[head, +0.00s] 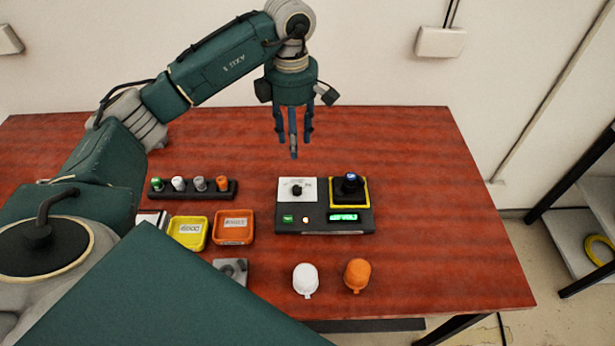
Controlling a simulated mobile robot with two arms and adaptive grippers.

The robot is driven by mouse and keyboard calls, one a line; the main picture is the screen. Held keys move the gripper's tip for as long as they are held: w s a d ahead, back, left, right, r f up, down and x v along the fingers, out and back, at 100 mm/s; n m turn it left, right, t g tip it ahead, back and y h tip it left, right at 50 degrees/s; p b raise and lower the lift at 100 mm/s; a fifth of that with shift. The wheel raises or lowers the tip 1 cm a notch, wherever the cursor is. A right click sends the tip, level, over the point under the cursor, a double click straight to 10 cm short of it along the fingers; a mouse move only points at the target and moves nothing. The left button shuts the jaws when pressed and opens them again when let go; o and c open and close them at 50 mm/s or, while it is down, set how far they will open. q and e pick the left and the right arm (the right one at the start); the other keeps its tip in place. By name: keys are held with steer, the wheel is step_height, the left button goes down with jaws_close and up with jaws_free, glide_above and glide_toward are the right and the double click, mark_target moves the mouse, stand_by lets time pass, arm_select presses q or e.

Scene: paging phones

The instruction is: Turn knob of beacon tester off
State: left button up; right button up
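The beacon tester (325,227) is a black box on the red-brown table. Its white panel bears a black knob (297,190); the knob's exact setting is too small to read. Beside the panel, a dark beacon with a bluish top (350,182) sits in a yellow-framed bay. A green display (344,217) is lit, as are a green indicator and a small pale light on the front. My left gripper (293,140) hangs fingers-down above the table, behind and above the tester. Its fingers are spread apart and empty, not touching the knob. My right gripper is out of view.
A black rack (193,195) of coloured knob-like parts stands left of the tester. Yellow (188,246) and orange (234,240) trays sit in front of it. White (305,281) and orange (357,275) caps stand near the front edge. The table's right side is clear.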

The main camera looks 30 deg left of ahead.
arm_select(q)
step_height(320, 180, down, 5)
steer(key=b, duration=0.5)
glide_above(297, 188)
step_height(297, 188, down, 5)
steer(key=shift+r, duration=0.1)
step_height(297, 188, down, 8)
steer(key=shift+r+p, duration=0.2)
steer(key=shift+p, duration=0.65)
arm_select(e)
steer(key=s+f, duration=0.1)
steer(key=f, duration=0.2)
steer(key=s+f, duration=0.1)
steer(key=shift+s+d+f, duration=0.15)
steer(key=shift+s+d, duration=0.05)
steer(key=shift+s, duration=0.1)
arm_select(q)
steer(key=shift+c, duration=0.5)
jaws_close()
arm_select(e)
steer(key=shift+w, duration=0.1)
